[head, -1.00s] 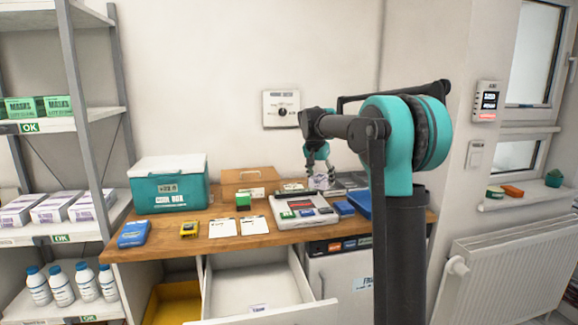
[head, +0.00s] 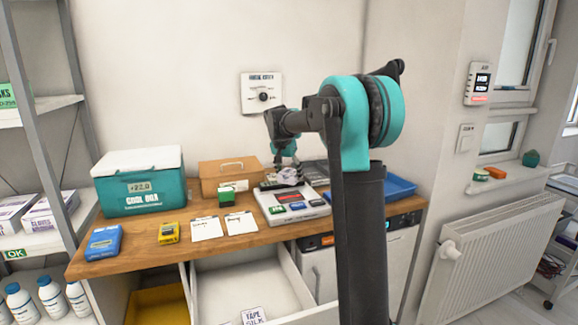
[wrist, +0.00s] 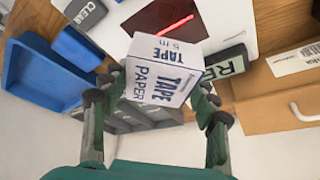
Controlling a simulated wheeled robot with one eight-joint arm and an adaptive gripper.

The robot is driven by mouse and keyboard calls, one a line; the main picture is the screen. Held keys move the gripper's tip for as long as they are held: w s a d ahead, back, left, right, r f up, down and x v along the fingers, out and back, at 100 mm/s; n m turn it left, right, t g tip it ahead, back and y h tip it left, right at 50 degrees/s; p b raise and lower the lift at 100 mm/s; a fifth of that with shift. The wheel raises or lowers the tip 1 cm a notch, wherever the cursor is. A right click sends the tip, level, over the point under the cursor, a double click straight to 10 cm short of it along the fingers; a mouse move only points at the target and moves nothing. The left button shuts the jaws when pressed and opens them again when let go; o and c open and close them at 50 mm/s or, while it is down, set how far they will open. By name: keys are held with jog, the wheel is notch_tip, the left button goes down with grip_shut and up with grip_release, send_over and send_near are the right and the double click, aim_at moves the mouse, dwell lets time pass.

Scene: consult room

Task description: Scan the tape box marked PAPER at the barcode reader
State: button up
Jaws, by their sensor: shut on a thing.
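The white tape box (wrist: 165,68) shows TAPE, 5 m and PAPER in the wrist view. My gripper (wrist: 158,105) is shut on it, one finger on each side. In the head view the box (head: 290,177) is small, held by my gripper (head: 287,163) above the back of the counter. The barcode reader appears to be the white device (head: 279,216) on the counter. In the wrist view, its dark window with a red line (wrist: 176,28) lies beyond the box. I cannot tell the exact gap between box and window.
Coloured blocks sit along the device. A teal cool box (head: 140,196), brown case (head: 228,172), blue tray (head: 398,187), clipboards (head: 240,225), blue pack (head: 103,243) and yellow item (head: 169,233) share the counter (head: 150,257). An open drawer (head: 250,283) below holds another tape box (head: 253,316).

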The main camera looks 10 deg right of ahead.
jog(key=shift+f, duration=1.15)
jog(key=shift+r, duration=4.4)
jog(key=shift+f, duration=0.1)
